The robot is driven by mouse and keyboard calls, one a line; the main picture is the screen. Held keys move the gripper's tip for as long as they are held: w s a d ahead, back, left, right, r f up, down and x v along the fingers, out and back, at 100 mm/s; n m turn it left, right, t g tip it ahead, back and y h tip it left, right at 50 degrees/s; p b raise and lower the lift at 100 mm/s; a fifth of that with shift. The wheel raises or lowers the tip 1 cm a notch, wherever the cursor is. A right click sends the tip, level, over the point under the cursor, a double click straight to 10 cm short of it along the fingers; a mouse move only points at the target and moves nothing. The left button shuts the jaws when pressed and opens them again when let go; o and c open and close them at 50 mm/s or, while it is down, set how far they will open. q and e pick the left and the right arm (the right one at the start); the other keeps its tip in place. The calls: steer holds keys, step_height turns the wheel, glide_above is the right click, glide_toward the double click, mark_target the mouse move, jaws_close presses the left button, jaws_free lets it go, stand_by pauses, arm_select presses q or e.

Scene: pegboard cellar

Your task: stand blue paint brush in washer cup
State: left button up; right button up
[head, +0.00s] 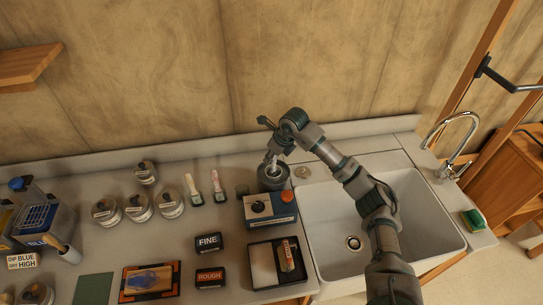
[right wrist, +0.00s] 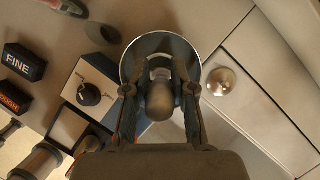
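The washer cup (head: 272,178) is a dark round metal cup at the back of the counter, left of the sink; its bright rim (right wrist: 128,60) shows in the right wrist view. My right gripper (right wrist: 159,88) is over the cup, pointing down. Its fingers are spread, one on each side of a round-ended grey-brown handle (right wrist: 159,102), with gaps beside it. The handle stands over or in the cup and appears to be the paint brush; its blue part and lower end are hidden. My left gripper is not in view.
A blue-and-white box (head: 268,207) with a knob stands just in front of the cup. A black tray (head: 262,287) lies nearer. The sink (head: 385,225) is on the right. Several jars (head: 139,207), FINE (head: 208,243) and ROUGH (head: 210,277) blocks are on the left.

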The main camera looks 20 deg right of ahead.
steer(key=o, duration=0.3)
steer(key=v, duration=1.1)
steer(key=shift+s+r, duration=0.15)
steer(key=shift+r, duration=0.25)
